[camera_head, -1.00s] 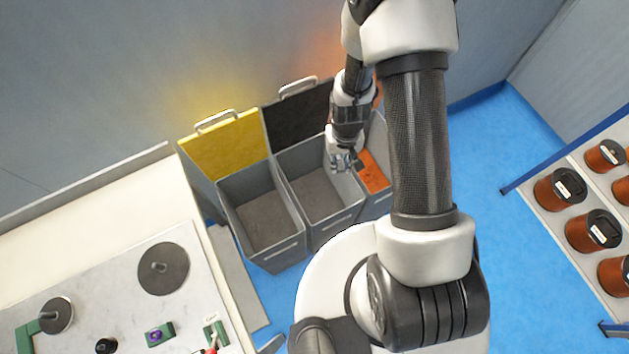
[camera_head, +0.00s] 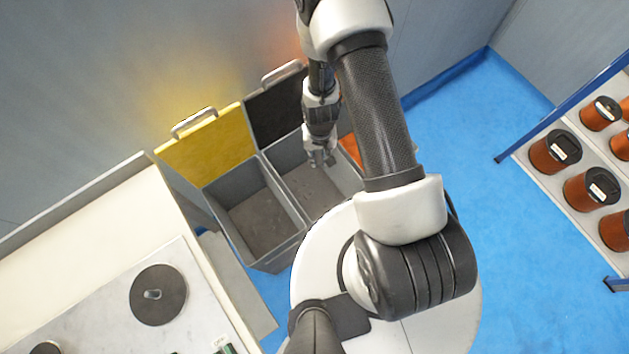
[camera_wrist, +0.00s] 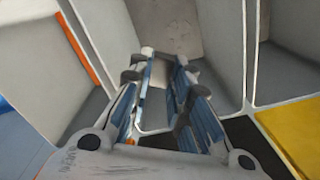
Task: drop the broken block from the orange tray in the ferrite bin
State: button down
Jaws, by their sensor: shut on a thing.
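My gripper (camera_head: 320,160) hangs over the back part of the middle open grey bin (camera_head: 312,190), the one with the raised black lid (camera_head: 277,105). No bin label is readable. The orange tray is not in view.
The bin with a yellow lid (camera_head: 207,155) stands left of the middle bin. An orange lid (camera_head: 350,148) shows on the right, partly behind my arm. A white workbench (camera_head: 110,215) is at the left; a rack of copper spools (camera_head: 555,151) is at the right.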

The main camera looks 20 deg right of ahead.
jog(key=c, duration=1.4)
grip_release()
notch_tip(320, 180, up, 12)
jog(key=shift+f, duration=0.1)
